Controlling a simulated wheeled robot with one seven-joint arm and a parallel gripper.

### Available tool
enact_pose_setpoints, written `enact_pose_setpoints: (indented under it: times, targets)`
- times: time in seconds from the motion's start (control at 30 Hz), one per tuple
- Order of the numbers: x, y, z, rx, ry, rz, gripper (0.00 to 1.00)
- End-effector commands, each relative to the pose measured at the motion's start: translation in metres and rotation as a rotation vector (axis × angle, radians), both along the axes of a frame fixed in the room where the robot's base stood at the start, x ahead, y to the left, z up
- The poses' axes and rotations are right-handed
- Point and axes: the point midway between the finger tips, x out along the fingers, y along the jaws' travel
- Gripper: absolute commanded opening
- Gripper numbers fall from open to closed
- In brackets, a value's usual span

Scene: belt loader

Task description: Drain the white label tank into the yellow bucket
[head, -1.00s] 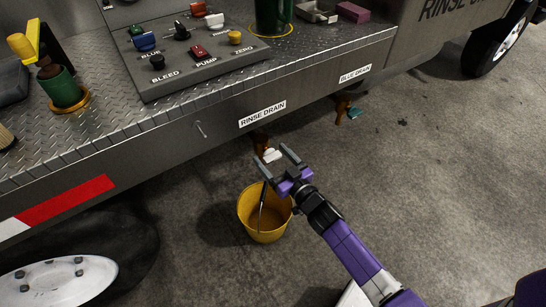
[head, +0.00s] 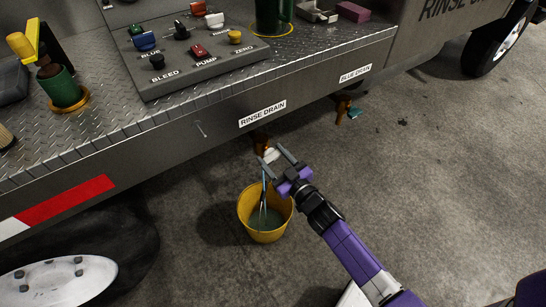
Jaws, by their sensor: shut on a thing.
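The white label reading RINSE DRAIN (head: 262,114) is on the side of the metal deck. Below it a brown drain valve (head: 259,141) with a white handle (head: 271,155) hangs under the edge. My gripper (head: 274,158) is at the valve, shut on the white handle, which is partly hidden between the fingers. A pale bluish stream (head: 264,188) falls from under the valve into the yellow bucket (head: 247,231). The bucket stands upright on the floor and holds some greyish-blue liquid (head: 266,219).
A second drain with a teal handle (head: 354,113) hangs under the BLUE DRAIN label (head: 355,74) to the right. The control panel (head: 194,62) with coloured switches sits on the deck above. A wheel (head: 66,278) is at lower left. The floor to the right is clear.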

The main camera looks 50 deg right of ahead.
Motion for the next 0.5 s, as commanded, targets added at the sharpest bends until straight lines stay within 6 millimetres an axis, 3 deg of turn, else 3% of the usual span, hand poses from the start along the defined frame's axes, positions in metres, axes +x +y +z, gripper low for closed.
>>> enact_pose_setpoints:
  times: [0.5]
  targets:
    - [0.0001, 0.0014, -0.0019, -0.467, 0.134, 0.0, 0.14]
